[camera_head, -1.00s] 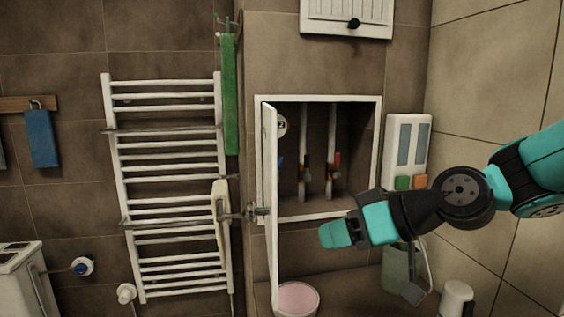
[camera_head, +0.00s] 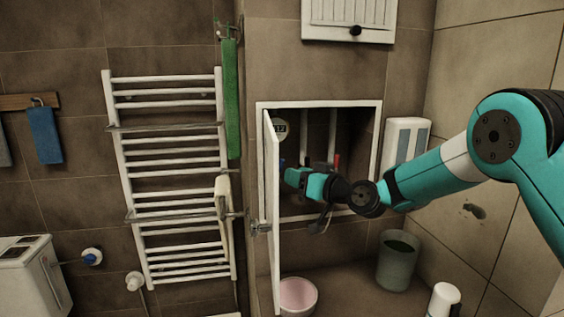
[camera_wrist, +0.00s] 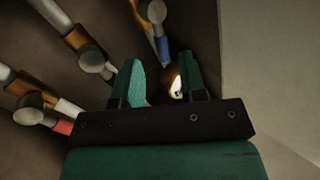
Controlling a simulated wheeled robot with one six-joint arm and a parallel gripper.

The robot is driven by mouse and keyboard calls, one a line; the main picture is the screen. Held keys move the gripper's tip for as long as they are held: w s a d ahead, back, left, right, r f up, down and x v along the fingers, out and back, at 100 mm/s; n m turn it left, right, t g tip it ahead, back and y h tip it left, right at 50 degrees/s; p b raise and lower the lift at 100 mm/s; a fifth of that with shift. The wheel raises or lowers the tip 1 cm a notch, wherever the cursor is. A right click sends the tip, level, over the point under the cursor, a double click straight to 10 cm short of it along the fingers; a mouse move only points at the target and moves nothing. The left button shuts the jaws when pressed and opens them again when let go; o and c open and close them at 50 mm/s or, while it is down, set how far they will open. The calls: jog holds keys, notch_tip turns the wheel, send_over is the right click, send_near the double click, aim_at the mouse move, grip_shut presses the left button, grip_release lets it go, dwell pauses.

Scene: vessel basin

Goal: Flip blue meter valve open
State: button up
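The blue meter valve's handle (camera_wrist: 162,48) shows in the wrist view as a blue lever just beyond my fingertips, pointing down toward the gap between them. In the head view only a bit of blue (camera_head: 282,163) shows behind the open cabinet door's edge. My gripper (camera_wrist: 161,64) has its two teal fingers apart, with nothing clearly held. I cannot tell whether a finger touches the lever. A small bright part sits by the right finger. In the head view my gripper (camera_head: 290,178) is inside the wall cabinet (camera_head: 376,150), near its left side.
The white cabinet door (camera_head: 272,215) stands open at the left. A red handle (camera_head: 337,160) is to the right of my gripper, on a neighbouring pipe. A round meter (camera_head: 280,128) is above. A pink bucket (camera_head: 298,295) and a grey bin (camera_head: 398,262) stand below.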

jog(key=p+x, duration=0.1)
jog(key=x, duration=0.4)
jog(key=shift+w+a+p, duration=0.2)
jog(key=shift+a+p, duration=0.05)
jog(key=shift+p, duration=0.05)
grip_shut()
